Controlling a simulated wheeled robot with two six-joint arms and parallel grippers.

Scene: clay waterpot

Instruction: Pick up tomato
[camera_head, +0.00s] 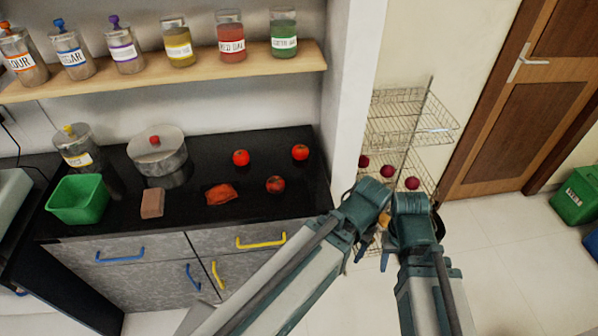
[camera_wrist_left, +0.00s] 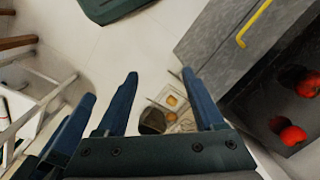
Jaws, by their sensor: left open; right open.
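Three red tomatoes lie on the black countertop (camera_head: 110,222) in the head view: one at the back middle (camera_head: 241,157), one at the back right (camera_head: 300,152) and a darker one nearer the front (camera_head: 275,185). In the left wrist view, tomatoes show at the right edge, one upper (camera_wrist_left: 308,82) and one lower (camera_wrist_left: 293,136). My left gripper (camera_wrist_left: 160,80) is open and empty, its fingers over the floor side, apart from the tomatoes. My right gripper (camera_head: 411,222) is open, right of the counter and clear of it; its fingertips are partly hidden.
A pot (camera_head: 157,157), green basket (camera_head: 78,199), brown block (camera_head: 152,203) and crumpled orange-red item (camera_head: 221,194) stand left of the tomatoes. A jar shelf (camera_head: 180,72) hangs above. A wall end (camera_head: 350,100) and wire rack (camera_head: 410,120) stand right of the counter.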

